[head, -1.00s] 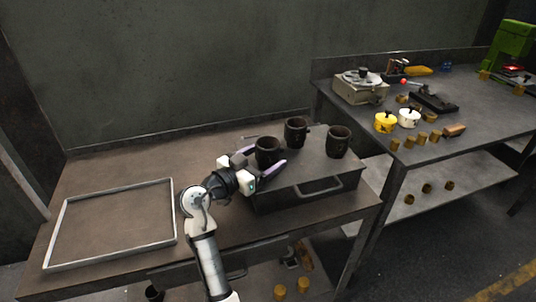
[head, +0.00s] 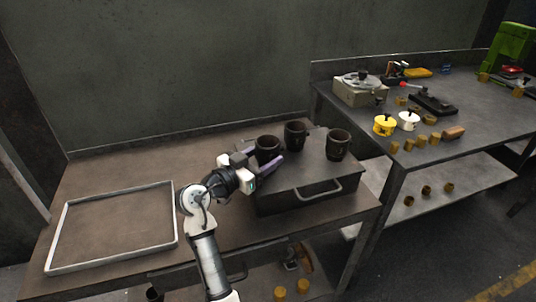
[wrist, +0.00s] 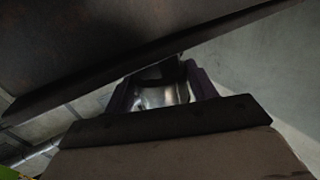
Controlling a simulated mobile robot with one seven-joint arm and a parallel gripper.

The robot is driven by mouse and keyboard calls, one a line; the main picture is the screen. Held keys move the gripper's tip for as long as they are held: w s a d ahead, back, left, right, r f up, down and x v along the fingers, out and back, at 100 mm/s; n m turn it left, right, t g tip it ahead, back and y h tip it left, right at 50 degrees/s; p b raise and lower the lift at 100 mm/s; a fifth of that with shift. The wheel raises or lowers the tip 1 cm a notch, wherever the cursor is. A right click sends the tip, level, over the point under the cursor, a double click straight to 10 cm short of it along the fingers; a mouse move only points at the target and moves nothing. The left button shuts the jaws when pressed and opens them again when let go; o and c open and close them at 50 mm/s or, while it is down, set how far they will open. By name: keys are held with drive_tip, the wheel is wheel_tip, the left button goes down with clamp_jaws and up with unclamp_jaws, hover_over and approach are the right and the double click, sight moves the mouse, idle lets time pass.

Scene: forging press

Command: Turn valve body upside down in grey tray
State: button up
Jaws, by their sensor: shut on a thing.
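My gripper (head: 266,164) has its purple fingers shut on a dark, cup-like valve body (head: 267,146) at the left end of the dark box. Its round opening faces up. I cannot tell whether its base touches the box top. In the wrist view the valve body (wrist: 158,93) shows as a shiny dark form between the purple fingers; much of it is hidden. The grey tray (head: 176,218) lies flat and empty on the bench, to the left of my arm.
Two more dark valve bodies (head: 295,134) (head: 338,144) stand upright on the dark box (head: 290,203), close to the right of the held one. The bench (head: 120,165) is clear behind the tray. A second bench (head: 430,155) with pots and small brass parts is at right.

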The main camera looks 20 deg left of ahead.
sight(263, 135)
drive_tip(key=shift+r+p, duration=1.55)
drive_tip(key=shift+r, duration=1.75)
drive_tip(key=shift+r, duration=0.1)
wheel_tip(263, 135, up, 9)
drive_tip(key=p, duration=0.4)
drive_tip(key=shift+p, duration=0.3)
